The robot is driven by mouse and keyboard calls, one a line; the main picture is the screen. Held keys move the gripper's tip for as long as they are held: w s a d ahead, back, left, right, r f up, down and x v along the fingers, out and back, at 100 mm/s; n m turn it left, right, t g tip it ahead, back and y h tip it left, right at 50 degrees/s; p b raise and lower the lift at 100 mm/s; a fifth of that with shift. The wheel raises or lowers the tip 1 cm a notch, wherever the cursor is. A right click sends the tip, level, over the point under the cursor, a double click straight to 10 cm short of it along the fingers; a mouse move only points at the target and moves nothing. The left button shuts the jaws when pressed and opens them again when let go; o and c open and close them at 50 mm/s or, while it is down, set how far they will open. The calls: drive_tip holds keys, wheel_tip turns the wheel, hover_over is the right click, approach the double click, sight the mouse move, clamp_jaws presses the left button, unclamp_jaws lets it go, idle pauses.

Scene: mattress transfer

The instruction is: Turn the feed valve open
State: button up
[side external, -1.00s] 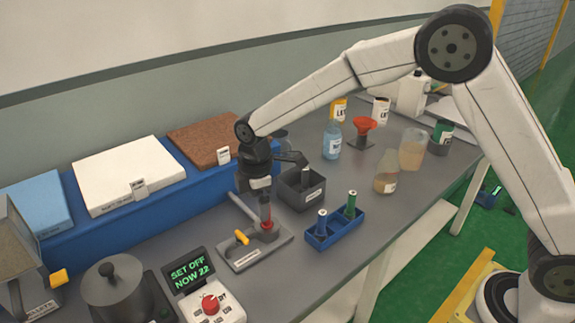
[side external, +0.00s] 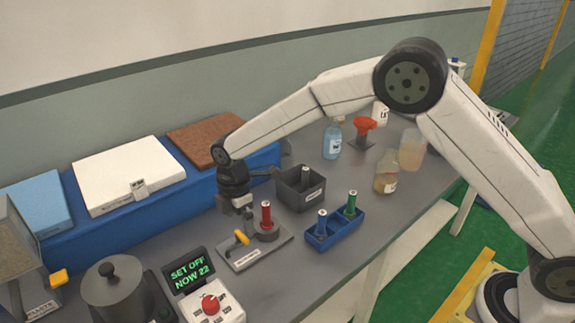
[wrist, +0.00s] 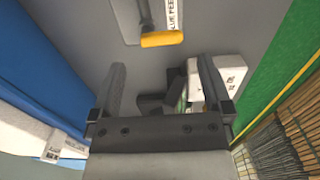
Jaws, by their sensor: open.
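The feed valve is a grey plate (side external: 262,250) on the bench with a yellow lever handle (side external: 241,237) near its left end. In the wrist view the yellow handle (wrist: 162,39) shows beyond the fingertips, beside a white label strip (wrist: 172,14). My gripper (side external: 243,206) points down behind the plate, left of the red cylinder and apart from the handle. In the wrist view my gripper (wrist: 161,75) has its fingers wide apart with nothing held.
A blue tray (side external: 336,233) with a blue-topped and a green cylinder stands right of the plate. A dark grey bin (side external: 301,190) is behind it. A display reading SET OFF NOW 22 (side external: 188,270) and a white control box with red knob (side external: 212,304) stand in front left.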

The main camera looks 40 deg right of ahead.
sight(241, 235)
drive_tip(key=shift+f, duration=2.3)
drive_tip(key=c, duration=1.3)
drive_tip(key=shift+o, duration=0.2)
